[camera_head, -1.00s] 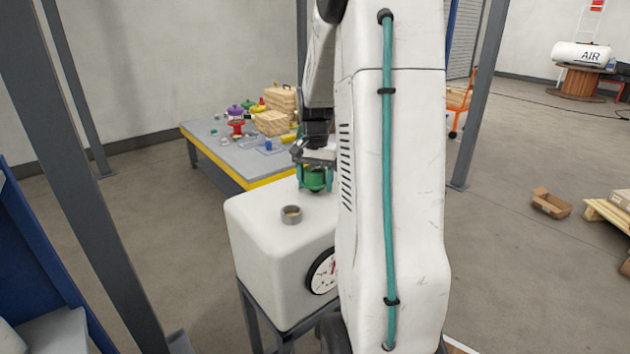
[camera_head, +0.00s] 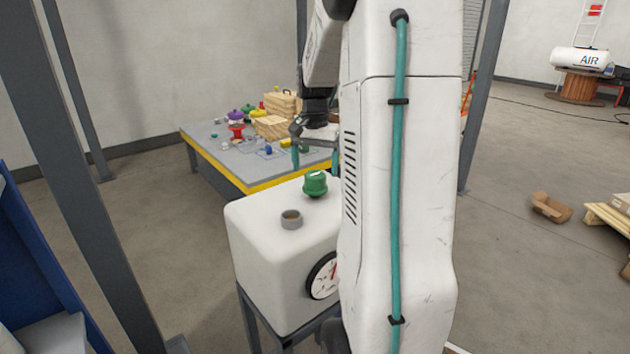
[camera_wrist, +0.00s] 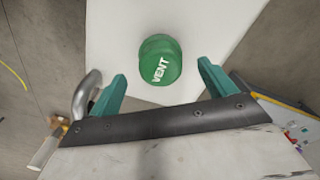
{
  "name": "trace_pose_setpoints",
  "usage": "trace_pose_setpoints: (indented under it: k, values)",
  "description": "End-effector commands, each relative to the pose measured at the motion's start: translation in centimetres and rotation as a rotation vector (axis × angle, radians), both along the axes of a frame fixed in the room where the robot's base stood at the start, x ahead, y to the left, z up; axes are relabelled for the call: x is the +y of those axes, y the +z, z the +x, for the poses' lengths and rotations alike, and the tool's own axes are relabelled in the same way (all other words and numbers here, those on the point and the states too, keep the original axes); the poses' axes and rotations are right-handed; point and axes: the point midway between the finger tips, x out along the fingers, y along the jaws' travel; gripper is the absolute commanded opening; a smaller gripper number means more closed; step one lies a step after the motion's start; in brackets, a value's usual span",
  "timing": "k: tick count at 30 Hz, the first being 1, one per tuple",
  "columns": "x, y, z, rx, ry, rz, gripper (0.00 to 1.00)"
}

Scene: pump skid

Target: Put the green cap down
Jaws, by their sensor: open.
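The green cap (camera_head: 315,183) sits on top of the white tank (camera_head: 258,235), behind and to the right of the grey open neck (camera_head: 291,219). In the wrist view the cap (camera_wrist: 160,60) shows the word VENT and rests on the white surface. My gripper (camera_head: 316,160) is open and empty, above the cap and apart from it. In the wrist view its teal fingers (camera_wrist: 160,84) are spread wide, with the cap beyond the gap between them. Part of the tank is hidden behind my arm.
A grey table (camera_head: 215,150) with a yellow edge stands behind the tank, holding wooden blocks (camera_head: 272,126) and several coloured parts. A grey post (camera_head: 85,190) stands at left.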

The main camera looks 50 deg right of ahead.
Motion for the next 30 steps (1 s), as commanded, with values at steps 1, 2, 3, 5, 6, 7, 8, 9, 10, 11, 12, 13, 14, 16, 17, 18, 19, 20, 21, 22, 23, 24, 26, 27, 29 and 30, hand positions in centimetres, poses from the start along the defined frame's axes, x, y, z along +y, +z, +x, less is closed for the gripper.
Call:
trace_pose_setpoints:
  k: [1, 2, 3, 5, 6, 7, 8, 9, 10, 11, 12, 13, 14, 16, 17, 18, 19, 20, 21, 22, 23, 24, 26, 27, 29, 30]
  values:
    - [0.0, 1.2, 0.0, -0.003, 0.000, -0.002, 0.83]
    - [0.0, 1.8, 0.0, -0.003, 0.000, -0.002, 0.83]
    - [0.0, 2.5, 0.0, -0.002, 0.000, -0.002, 0.83]
    - [0.0, 3.5, 0.0, -0.002, 0.000, -0.002, 0.83]
    - [0.0, 4.1, 0.0, -0.002, 0.000, -0.002, 0.83]
    - [0.0, 4.4, 0.0, -0.002, 0.000, -0.002, 0.83]
    - [0.0, 4.7, 0.0, -0.001, 0.000, -0.001, 0.83]
    - [0.0, 5.0, 0.0, 0.000, 0.000, 0.000, 0.83]
    - [0.0, 5.2, 0.0, 0.000, 0.001, 0.000, 0.83]
    - [0.2, 5.4, 0.0, 0.000, 0.004, -0.001, 0.83]
    - [0.7, 5.8, 0.1, -0.002, 0.016, -0.002, 0.83]
    - [1.3, 6.0, 0.1, -0.003, 0.030, -0.003, 0.83]
    - [2.2, 6.3, 0.1, -0.005, 0.051, -0.005, 0.83]
    - [5.2, 7.1, 0.0, -0.011, 0.126, -0.011, 0.83]
    - [6.9, 7.4, -0.2, -0.014, 0.169, -0.013, 0.83]
    - [9.5, 7.9, -0.5, -0.019, 0.233, -0.018, 0.83]
    - [11.5, 8.2, -1.0, -0.024, 0.288, -0.022, 0.83]
    - [13.5, 8.4, -1.5, -0.028, 0.344, -0.025, 0.83]
    - [16.2, 8.7, -2.4, -0.034, 0.423, -0.030, 0.83]
    - [18.1, 8.7, -3.2, -0.039, 0.481, -0.034, 0.83]
    - [19.9, 8.7, -4.0, -0.043, 0.539, -0.036, 0.83]
    - [22.2, 8.6, -5.3, -0.049, 0.616, -0.041, 0.83]
    - [25.3, 8.2, -7.4, -0.057, 0.730, -0.047, 0.83]
    - [27.1, 7.8, -8.8, -0.063, 0.803, -0.051, 0.83]
    - [29.3, 7.1, -10.9, -0.073, 0.905, -0.058, 0.83]
    - [30.5, 6.6, -12.2, -0.078, 0.968, -0.061, 0.83]
